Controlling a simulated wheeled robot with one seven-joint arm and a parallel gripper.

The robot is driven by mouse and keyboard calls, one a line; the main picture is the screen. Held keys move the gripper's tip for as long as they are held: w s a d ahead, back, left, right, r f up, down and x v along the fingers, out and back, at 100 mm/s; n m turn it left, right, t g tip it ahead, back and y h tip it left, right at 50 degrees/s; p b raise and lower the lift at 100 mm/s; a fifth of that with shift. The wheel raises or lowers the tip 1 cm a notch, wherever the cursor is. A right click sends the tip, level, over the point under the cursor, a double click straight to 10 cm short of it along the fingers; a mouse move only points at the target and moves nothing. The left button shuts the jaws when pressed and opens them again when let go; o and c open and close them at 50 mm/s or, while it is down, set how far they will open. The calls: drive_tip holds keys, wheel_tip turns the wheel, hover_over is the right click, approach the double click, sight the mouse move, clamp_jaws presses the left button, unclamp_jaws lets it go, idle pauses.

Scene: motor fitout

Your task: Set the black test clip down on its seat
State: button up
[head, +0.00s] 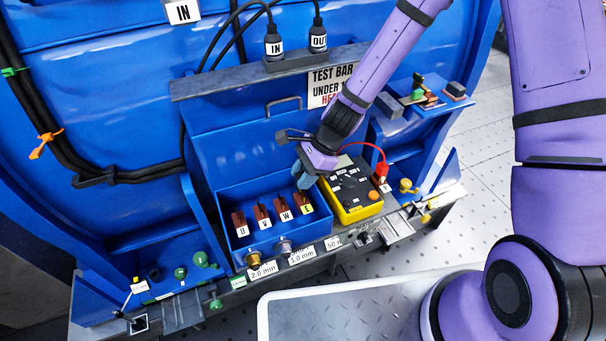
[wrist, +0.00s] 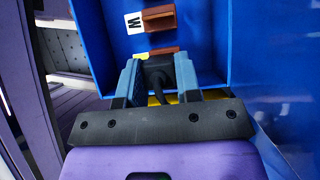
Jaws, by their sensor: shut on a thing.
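My gripper (head: 304,182) is at the right end of the blue terminal box, beside the yellow test meter (head: 350,190). In the wrist view its two blue-grey fingers (wrist: 158,85) are closed on the black test clip (wrist: 158,68), with a dark cable running back between them. In the head view the clip is mostly hidden by my gripper. Whether it touches the terminal, I cannot tell. Which spot is its seat is not clear.
The blue box (head: 228,197) holds brown terminals marked U, V, W and a yellow-labelled one. A red lead (head: 372,148) arches right of the meter. A ledge with labels (head: 262,270) runs in front. A blue shelf with small parts (head: 432,98) stands at right.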

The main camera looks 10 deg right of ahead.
drive_tip(key=shift+f, duration=1.5)
drive_tip(key=o, duration=1)
drive_tip(key=v, duration=1)
drive_tip(key=shift+d+r, duration=0.2)
drive_tip(key=shift+r, duration=0.1)
